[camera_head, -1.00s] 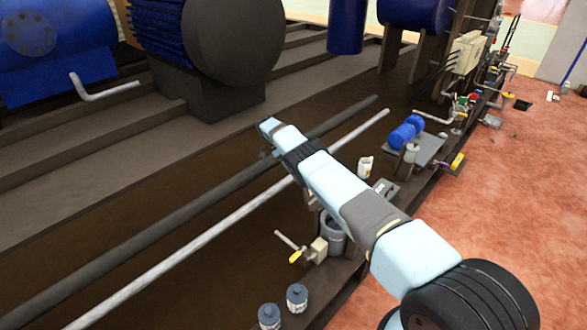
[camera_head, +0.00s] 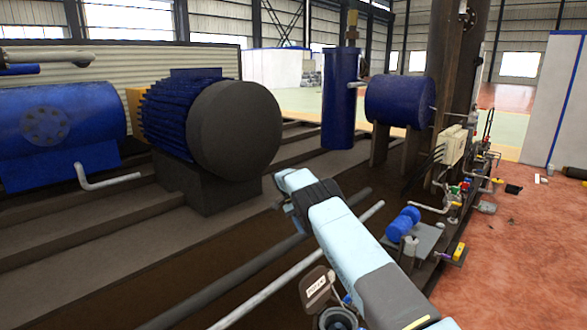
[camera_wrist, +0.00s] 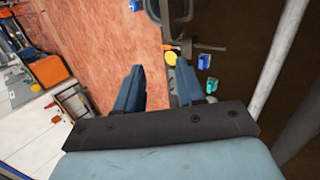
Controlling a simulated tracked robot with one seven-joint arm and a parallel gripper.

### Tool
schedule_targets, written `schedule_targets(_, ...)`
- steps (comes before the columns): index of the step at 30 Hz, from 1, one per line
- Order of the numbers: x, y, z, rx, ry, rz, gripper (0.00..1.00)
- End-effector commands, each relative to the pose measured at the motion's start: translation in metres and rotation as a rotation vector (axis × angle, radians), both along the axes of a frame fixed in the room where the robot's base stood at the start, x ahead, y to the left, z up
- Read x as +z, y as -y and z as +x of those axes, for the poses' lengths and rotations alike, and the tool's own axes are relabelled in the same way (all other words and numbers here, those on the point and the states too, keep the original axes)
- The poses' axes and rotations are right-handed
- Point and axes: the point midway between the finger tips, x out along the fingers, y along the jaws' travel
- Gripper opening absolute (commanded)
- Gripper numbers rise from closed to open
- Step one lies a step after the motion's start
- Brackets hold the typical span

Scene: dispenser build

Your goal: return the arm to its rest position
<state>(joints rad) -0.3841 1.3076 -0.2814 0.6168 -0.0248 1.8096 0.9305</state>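My gripper (camera_wrist: 160,68) shows in the wrist view with its two dark blue fingers well apart. Nothing is held between them; the reddish floor and the edge of the dark skid show behind. In the head view my light blue arm (camera_head: 345,240) reaches up and away from the lower right, over the pipes. I cannot make out the gripper fingers in the head view. A brown labelled plate (camera_head: 317,288) shows beside the arm low in the head view; what it belongs to is unclear.
A large motor (camera_head: 235,130) and a blue tank (camera_head: 338,105) stand behind. A small yellow round part (camera_wrist: 170,58) lies beyond the fingers. The red floor (camera_head: 510,270) at right is mostly clear.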

Motion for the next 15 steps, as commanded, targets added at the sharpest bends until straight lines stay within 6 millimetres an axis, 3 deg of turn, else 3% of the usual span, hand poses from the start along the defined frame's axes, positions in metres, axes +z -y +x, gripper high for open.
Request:
schedule_targets(3,0.037,0.014,0.002,0.004,0.022,0.042,0.38)
schedule_targets(15,0.143,0.056,-0.012,0.043,0.093,0.174,0.38)
